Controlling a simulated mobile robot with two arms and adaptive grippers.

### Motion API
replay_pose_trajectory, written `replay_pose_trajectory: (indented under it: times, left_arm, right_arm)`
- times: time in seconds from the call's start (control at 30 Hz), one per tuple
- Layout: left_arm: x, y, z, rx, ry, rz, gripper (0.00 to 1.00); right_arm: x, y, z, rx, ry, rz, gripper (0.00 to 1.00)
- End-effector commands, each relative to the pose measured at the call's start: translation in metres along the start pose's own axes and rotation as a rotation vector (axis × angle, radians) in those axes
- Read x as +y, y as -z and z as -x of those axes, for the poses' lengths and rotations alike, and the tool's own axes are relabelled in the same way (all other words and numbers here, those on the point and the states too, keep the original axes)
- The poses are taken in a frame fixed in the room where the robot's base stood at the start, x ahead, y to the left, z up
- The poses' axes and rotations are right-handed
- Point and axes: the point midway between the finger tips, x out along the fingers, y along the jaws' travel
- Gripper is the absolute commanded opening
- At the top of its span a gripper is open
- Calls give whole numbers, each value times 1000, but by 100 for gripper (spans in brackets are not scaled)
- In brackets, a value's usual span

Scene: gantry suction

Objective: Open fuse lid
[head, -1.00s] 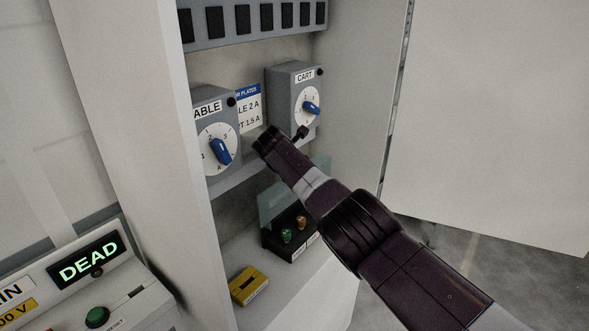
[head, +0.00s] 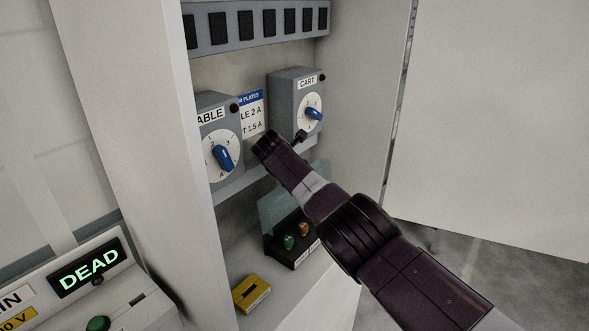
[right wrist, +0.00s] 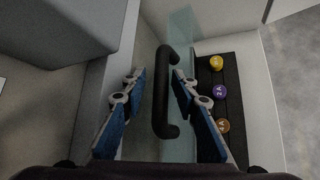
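The fuse lid (head: 275,209) is a clear, greenish panel on the low black fuse block (head: 283,252) in the cabinet. It seems to stand up from the block; its exact angle is unclear. In the right wrist view, its black bar handle (right wrist: 162,92) lies between the two blue-padded fingers of my right gripper (right wrist: 157,82). The fingers are apart, with a visible gap on each side of the handle. In the head view my right arm hides part of the lid, and the fingertips do not show. My left gripper is not in view.
Yellow, purple and brown fuses (right wrist: 220,92) sit right of the handle. Grey boxes with blue knobs, ABLE (head: 217,115) and CART (head: 290,97), are above the block. A yellow item (head: 251,293) lies on the cabinet floor. A DEAD display (head: 90,266) is at lower left.

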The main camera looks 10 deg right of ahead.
Motion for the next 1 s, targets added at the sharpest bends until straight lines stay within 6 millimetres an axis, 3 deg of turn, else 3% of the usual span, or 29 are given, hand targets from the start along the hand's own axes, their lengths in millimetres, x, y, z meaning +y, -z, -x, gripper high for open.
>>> replay_pose_trajectory:
  times: [0.47, 0.83, 1.0]
  left_arm:
    - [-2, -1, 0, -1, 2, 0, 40]
    - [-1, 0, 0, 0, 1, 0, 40]
    - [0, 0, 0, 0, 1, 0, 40]
  right_arm:
    - [-2, 2, 2, 2, 5, -1, 30]
    - [-3, 1, 24, 2, 3, -1, 30]
    - [-2, 1, 43, 1, 2, -1, 30]
